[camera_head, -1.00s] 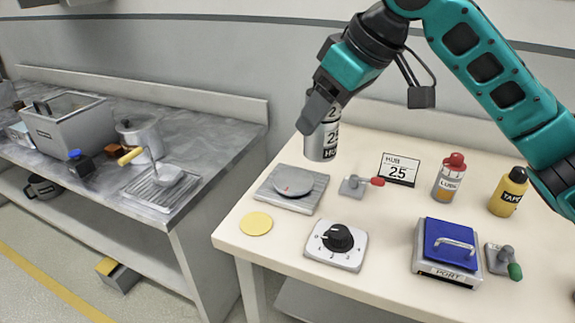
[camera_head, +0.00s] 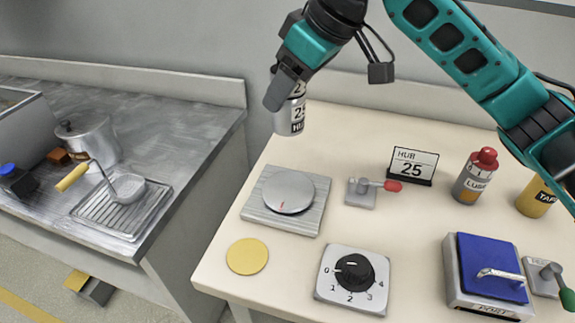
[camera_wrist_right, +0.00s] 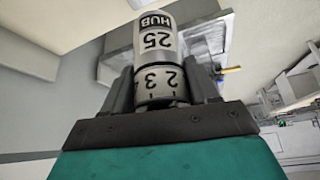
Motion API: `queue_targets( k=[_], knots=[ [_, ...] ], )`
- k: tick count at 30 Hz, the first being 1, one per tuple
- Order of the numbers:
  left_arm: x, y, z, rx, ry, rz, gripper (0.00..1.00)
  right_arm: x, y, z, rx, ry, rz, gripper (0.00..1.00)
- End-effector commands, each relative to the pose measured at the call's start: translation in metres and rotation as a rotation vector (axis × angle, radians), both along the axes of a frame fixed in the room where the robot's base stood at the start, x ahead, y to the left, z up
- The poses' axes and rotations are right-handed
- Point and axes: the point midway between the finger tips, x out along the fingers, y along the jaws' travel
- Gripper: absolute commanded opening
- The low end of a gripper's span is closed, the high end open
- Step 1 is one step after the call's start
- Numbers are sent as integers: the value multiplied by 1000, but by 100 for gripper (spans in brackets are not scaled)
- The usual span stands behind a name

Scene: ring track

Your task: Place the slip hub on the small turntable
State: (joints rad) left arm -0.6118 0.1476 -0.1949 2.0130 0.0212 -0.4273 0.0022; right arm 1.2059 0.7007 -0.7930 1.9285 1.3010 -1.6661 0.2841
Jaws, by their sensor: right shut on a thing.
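The slip hub (camera_head: 291,119) is a silver-grey cylinder marked HUB and 25. My right gripper (camera_head: 283,92) is shut on its upper part and holds it in the air, behind and above the small turntable. The right wrist view shows the hub (camera_wrist_right: 157,40) between both fingers of the gripper (camera_wrist_right: 162,88), with a numbered band near them. The small turntable (camera_head: 289,192) is a grey disc with a red mark, on a square grey plate (camera_head: 262,217). Nothing stands on the disc. My left gripper is not in view.
A red-handled lever (camera_head: 362,194) and HUB 25 sign (camera_head: 413,166) stand right of the turntable. A yellow disc (camera_head: 247,256) and dial box (camera_head: 353,279) lie in front. A lube bottle (camera_head: 474,176) and blue-lidded port box (camera_head: 490,268) are further right.

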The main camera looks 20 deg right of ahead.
Motion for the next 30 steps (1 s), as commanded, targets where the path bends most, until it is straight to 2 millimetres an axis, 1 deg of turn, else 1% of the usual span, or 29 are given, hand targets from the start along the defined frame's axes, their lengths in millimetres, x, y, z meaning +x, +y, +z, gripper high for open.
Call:
queue_targets(
  k=[1,3,6,9,12,17,20,24,26,30],
  knots=[
    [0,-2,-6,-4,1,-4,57,0,0,-19,-1,2,0,22],
    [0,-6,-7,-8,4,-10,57,-1,0,-38,-1,2,0,22],
    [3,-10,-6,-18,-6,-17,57,-1,0,-64,-1,2,1,22],
    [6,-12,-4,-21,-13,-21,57,0,0,-83,-1,-1,0,22],
    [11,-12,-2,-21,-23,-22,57,0,0,-95,0,-2,0,22],
    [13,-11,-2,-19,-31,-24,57,0,0,-104,0,-2,0,22],
    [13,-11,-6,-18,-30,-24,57,0,0,-116,0,0,0,22],
    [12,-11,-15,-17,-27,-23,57,0,0,-138,-1,-1,0,22],
    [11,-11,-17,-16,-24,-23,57,0,0,-142,0,-2,0,22],
    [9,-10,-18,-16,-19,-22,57,0,0,-142,1,-3,0,22]
  ],
)
